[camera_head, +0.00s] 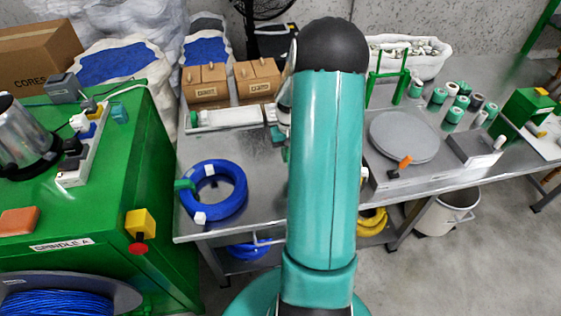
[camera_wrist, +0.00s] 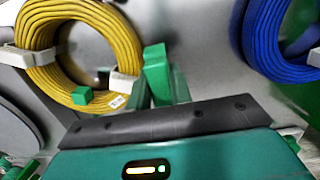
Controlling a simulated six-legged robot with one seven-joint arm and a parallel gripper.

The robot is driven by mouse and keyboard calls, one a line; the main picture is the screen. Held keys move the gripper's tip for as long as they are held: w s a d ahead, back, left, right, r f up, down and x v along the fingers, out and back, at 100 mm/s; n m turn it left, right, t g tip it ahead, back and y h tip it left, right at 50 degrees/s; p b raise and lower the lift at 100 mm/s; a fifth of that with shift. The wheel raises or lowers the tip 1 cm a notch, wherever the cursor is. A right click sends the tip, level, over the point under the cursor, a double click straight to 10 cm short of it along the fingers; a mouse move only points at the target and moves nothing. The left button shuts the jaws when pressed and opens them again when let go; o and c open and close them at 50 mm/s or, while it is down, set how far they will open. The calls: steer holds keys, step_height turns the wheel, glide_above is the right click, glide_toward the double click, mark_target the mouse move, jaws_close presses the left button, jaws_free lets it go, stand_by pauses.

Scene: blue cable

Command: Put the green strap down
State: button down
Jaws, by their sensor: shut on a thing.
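In the wrist view, my gripper (camera_wrist: 160,92) is shut on a bright green piece, which looks like the green strap (camera_wrist: 155,65). It stands up between the fingers, just right of a yellow cable coil (camera_wrist: 42,65). Whether the strap touches the coil or the table cannot be told. The yellow coil has white ties and a small green block on its lower edge (camera_wrist: 82,96). A blue cable coil (camera_wrist: 262,42) lies at the right. In the head view, the blue coil (camera_head: 238,190) lies on the metal table with a green piece (camera_head: 184,184) at its left; my arm hides my gripper.
The metal table (camera_head: 250,150) has bare room behind the blue coil. A white-and-green cylinder (camera_head: 230,117) lies along its back. A round grey plate (camera_head: 403,136) and several green-and-white spools stand right. The green spindle cabinet (camera_head: 150,180) borders the left.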

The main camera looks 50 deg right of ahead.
steer(key=w+f, duration=0.1)
steer(key=f, duration=0.1)
steer(key=w+f, duration=0.1)
steer(key=w, duration=0.1)
steer(key=shift+w+d+f, duration=0.1)
steer(key=shift+d+f, duration=0.1)
steer(key=shift+f, duration=0.2)
steer(key=shift+w+d+f, duration=0.1)
steer(key=shift+w+f, duration=0.1)
steer(key=shift+f, duration=0.75)
steer(key=shift+w+f, duration=0.2)
steer(key=shift+f, duration=0.75)
steer(key=c, duration=1.3)
jaws_free()
steer(key=shift+f, duration=0.15)
steer(key=shift+o, duration=0.2)
